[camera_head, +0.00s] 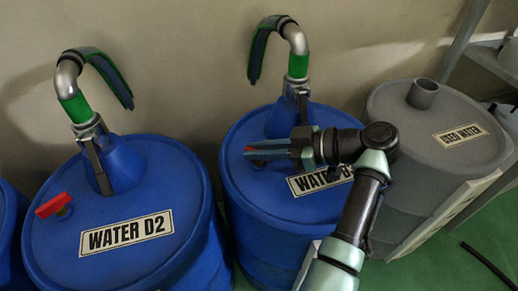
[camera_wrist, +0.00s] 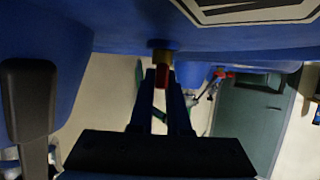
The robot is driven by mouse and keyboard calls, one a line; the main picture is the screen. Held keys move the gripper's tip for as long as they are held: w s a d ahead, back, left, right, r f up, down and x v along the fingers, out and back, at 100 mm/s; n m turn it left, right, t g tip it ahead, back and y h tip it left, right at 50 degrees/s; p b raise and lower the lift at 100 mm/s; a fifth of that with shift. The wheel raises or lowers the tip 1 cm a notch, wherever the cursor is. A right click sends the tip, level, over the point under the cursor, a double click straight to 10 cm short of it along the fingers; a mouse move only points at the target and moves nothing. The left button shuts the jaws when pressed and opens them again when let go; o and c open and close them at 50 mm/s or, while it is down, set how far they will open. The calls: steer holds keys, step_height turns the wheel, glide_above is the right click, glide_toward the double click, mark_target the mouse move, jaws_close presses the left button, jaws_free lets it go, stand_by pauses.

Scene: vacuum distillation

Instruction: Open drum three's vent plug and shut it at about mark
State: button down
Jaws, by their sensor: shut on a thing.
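The drum marked WATER D and a partly covered digit (camera_head: 265,205) is blue and stands right of the WATER D2 drum. Its vent plug (camera_head: 249,149) shows only a bit of red at my fingertips. My gripper (camera_head: 262,151) reaches in from the right over the drum top and is shut on the plug's red handle. In the wrist view, my gripper's dark fingers (camera_wrist: 161,80) flank the red handle, and the plug's brass base (camera_wrist: 161,56) sits against the blue drum top. The handle's exact angle is hard to tell, and I cannot make out any mark.
The WATER D2 drum (camera_head: 180,235) has its own red-handled plug (camera_head: 54,206). Pump pipes with hoses (camera_head: 298,65) rise from both blue drums close to the wall. A grey USED WATER drum (camera_head: 400,105) stands right, with a metal shelf (camera_head: 480,60) beside it.

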steer(key=c, duration=0.9)
jaws_free()
steer(key=p+v, duration=0.4)
steer(key=v, duration=0.7)
steer(key=shift+s+d+r, duration=0.1)
steer(key=shift+d+r, duration=0.1)
steer(key=shift+r, duration=0.05)
steer(key=shift+s+d+r, duration=0.15)
steer(key=shift+s+d, duration=0.05)
steer(key=shift+d, duration=0.45)
